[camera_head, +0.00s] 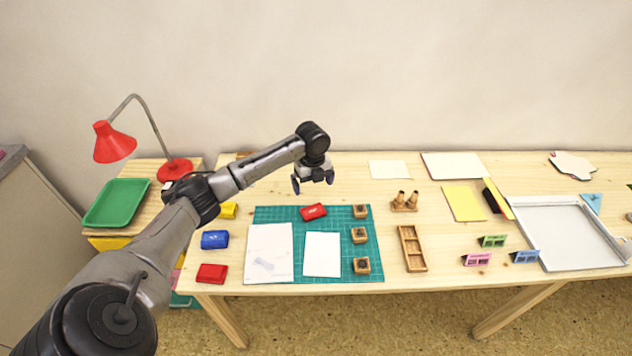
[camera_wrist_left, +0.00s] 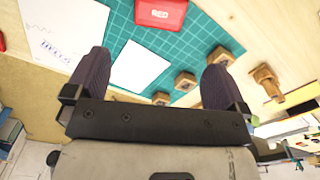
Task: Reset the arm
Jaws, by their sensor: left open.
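My left arm reaches in from the left in the head view. Its gripper (camera_head: 313,181) is open and empty, above the back of the green cutting mat (camera_head: 375,272). In the left wrist view its two dark fingers stand wide apart (camera_wrist_left: 155,90) with nothing between them. A red inkpad (camera_head: 313,211) lies on the mat just below and in front of the gripper; it also shows in the left wrist view (camera_wrist_left: 161,14), marked RED. Wooden stamps (camera_head: 360,236) stand in a column on the mat's right side. My right gripper is in neither view.
White sheets (camera_head: 322,254) lie on the mat. Blue (camera_head: 214,240), red (camera_head: 211,273) and yellow (camera_head: 229,210) pads sit left of it. A red lamp (camera_head: 115,142) and green tray (camera_head: 117,203) stand further left. A wooden holder (camera_head: 412,248) and grey tray (camera_head: 568,262) are right.

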